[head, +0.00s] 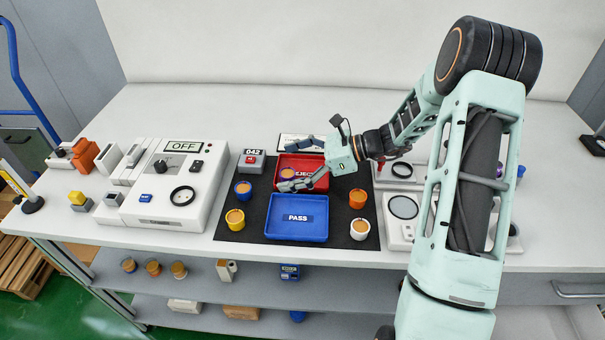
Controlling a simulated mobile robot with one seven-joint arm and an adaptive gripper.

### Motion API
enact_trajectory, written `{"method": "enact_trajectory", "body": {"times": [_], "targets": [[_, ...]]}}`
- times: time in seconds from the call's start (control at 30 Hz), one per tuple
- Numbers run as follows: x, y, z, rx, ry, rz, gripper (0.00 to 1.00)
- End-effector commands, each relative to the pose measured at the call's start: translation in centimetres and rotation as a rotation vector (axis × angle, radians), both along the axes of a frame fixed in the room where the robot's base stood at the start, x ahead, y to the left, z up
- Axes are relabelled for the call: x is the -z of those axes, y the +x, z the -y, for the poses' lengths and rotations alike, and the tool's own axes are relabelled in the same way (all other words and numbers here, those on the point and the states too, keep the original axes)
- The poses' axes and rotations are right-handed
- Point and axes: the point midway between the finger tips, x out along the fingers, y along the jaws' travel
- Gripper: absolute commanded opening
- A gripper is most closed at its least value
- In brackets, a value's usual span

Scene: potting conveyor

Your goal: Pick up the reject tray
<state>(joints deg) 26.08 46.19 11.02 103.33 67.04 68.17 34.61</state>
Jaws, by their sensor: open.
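The red reject tray (318,186) lies on the black mat at the back, behind the blue pass tray (297,232). A small round orange-topped piece shows inside the reject tray at its left. My gripper (287,166) is open and points left, above or at the reject tray. One finger is near the tray's back edge and the other crosses its front part. The fingers and the gripper body hide part of the tray and its lettering. I cannot tell whether a finger touches it.
Small cups stand on the black mat (258,212): blue (243,190) and yellow (235,220) at left, orange (357,198) and white (360,229) at right. A grey block marked 042 (251,160) is left of the reject tray. White devices flank the mat, including one (185,206) with an OFF display.

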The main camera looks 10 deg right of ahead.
Motion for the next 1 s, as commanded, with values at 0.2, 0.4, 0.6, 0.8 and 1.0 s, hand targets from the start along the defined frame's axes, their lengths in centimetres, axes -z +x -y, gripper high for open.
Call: {"method": "enact_trajectory", "body": {"times": [0.2, 0.4, 0.6, 0.8, 1.0], "targets": [[0.51, 0.25, -1.29, 0.0, 0.0, 0.001, 0.94], [0.47, 0.25, -1.25, 0.001, 0.0, 0.001, 0.84], [0.46, 0.25, -1.24, 0.001, 0.0, 0.001, 0.62], [0.4, 0.27, -1.25, 0.0, 0.001, 0.002, 0.57], [-0.08, 0.29, -1.23, 0.0, 0.0, 0.003, 0.57]]}}
